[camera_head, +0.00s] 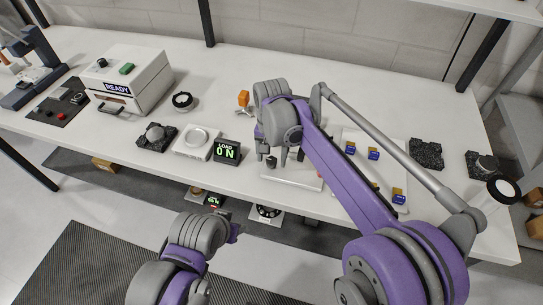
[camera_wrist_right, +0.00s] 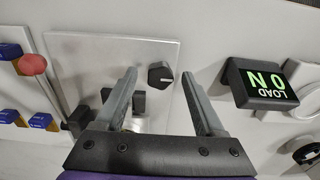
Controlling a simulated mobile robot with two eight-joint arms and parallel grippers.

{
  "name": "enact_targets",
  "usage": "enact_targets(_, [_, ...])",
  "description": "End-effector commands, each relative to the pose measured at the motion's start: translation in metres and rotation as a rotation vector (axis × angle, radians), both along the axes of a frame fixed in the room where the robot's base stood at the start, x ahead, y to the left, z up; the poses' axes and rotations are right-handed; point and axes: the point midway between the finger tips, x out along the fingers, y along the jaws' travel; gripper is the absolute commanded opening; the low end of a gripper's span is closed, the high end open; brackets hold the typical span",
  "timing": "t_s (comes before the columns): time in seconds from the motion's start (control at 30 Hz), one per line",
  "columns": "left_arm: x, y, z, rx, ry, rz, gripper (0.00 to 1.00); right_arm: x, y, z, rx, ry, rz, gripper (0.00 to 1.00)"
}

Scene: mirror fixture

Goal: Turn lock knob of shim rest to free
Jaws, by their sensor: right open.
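The shim rest is a silver plate (camera_wrist_right: 85,55) in the right wrist view, with dark blocks (camera_wrist_right: 138,103) standing on it. A black lock knob (camera_wrist_right: 160,75) with a white mark sits on the plate; the mark points right in that view. My right gripper (camera_wrist_right: 159,84) is open, with one finger on each side of the knob and visible gaps; I cannot tell its height above it. In the head view the plate (camera_head: 306,181) shows below my right gripper (camera_head: 280,157), and the knob is hidden. My left arm is low in the head view; its fingers do not show.
A LOAD display (camera_head: 227,152) stands just left of the rest and beside a finger in the wrist view (camera_wrist_right: 262,82). Blue and orange blocks (camera_head: 373,153) lie right of my arm. A red ball-topped lever (camera_wrist_right: 33,63) stands beside the plate.

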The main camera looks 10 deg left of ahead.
Motion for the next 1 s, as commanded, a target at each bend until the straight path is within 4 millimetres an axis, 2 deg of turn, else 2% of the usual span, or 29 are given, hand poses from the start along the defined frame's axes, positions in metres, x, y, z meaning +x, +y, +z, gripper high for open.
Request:
enact_targets(0.13, [0.0000,0.0000,0.0001,0.000,0.000,0.000,0.50,0.0001,0.0000,0.0002,0.000,0.000,0.000,0.71])
enact_targets(0.53, [0.0000,0.0000,0.0000,0.000,0.000,0.000,0.50,-0.0001,0.0000,0.0005,0.000,0.000,0.000,0.00])
enact_targets(1.0, [-0.0001,0.0000,-0.0003,0.000,0.000,0.000,0.50,-0.0001,0.0000,0.0006,0.000,0.000,0.078,0.00])
